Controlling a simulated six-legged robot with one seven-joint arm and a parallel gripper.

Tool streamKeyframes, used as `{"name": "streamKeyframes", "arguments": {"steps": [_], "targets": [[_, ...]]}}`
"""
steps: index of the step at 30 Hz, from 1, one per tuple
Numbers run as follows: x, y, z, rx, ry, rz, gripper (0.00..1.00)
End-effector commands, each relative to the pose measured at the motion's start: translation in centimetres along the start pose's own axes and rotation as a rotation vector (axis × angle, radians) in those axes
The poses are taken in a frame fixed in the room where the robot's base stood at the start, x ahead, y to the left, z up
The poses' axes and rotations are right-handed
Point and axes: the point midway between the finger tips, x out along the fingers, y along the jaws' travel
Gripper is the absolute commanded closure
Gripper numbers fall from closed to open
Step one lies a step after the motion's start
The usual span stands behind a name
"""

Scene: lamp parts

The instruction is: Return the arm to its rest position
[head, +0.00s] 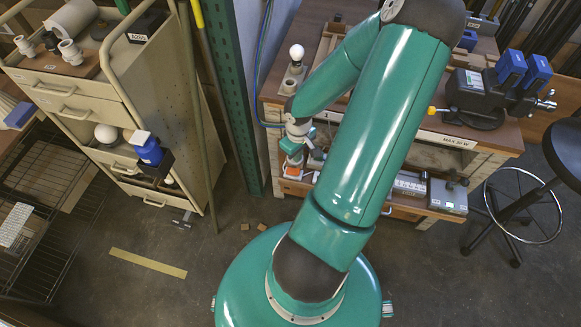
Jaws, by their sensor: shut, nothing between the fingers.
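My green arm (380,130) rises from my round base, bends at the top of the picture and folds back down. Its end hangs left of the upper link, in front of the workbench. My gripper (291,166) is small in the head view, at the bench's front left, close to small parts on the lower shelf. It is shut with nothing seen in it. Whether it touches anything there cannot be told.
The wooden workbench (462,141) holds a white bulb (296,53) on a fixture at left and a black vise (474,97) with blue jaws at right. A beige drawer cart (70,92) stands left, a black stool (565,150) right.

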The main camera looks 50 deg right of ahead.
Motion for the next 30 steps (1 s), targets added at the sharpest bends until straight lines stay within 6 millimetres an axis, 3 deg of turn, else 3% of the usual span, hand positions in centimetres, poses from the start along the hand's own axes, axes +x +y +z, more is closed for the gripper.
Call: {"name": "streamKeyframes", "arguments": {"steps": [10,14,17,23,30], "targets": [[-0.1,0.0,-0.1,-0.001,-0.001,0.002,1.0],[-1.1,-0.2,-0.3,-0.015,-0.021,0.032,1.0],[-3.1,-0.7,-0.9,-0.03,-0.051,0.084,1.0],[-9.0,-2.7,-2.5,-0.048,-0.087,0.217,1.0],[-16.7,-7.1,-4.4,-0.041,-0.036,0.333,1.0]]}}
